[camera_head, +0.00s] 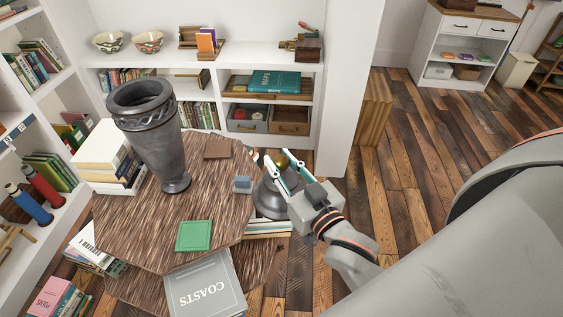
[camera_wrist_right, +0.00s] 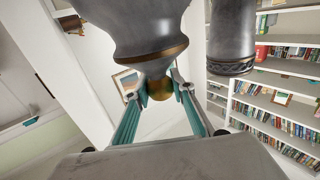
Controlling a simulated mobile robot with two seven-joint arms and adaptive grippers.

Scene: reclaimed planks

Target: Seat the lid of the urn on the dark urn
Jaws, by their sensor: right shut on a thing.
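The dark urn (camera_head: 155,140) stands upright on the wooden table, left of centre, with its open mouth uncovered. Its rim end also shows at the top right of the wrist view (camera_wrist_right: 232,40), which appears upside down. The urn lid (camera_head: 270,200) is dark grey with a brass knob (camera_wrist_right: 160,88). My right gripper (camera_head: 283,165) is shut on that knob, with a finger on each side. The lid hangs knob up by the table's right edge, to the right of the urn and apart from it. My left gripper is not in view.
The table (camera_head: 130,235) also holds stacked books (camera_head: 104,158), a green coaster (camera_head: 194,236), a brown flat piece (camera_head: 217,148) and a small blue-grey item (camera_head: 242,185). White shelves (camera_head: 300,60) stand behind. Books lie below the tabletop. Plank floor is open at right.

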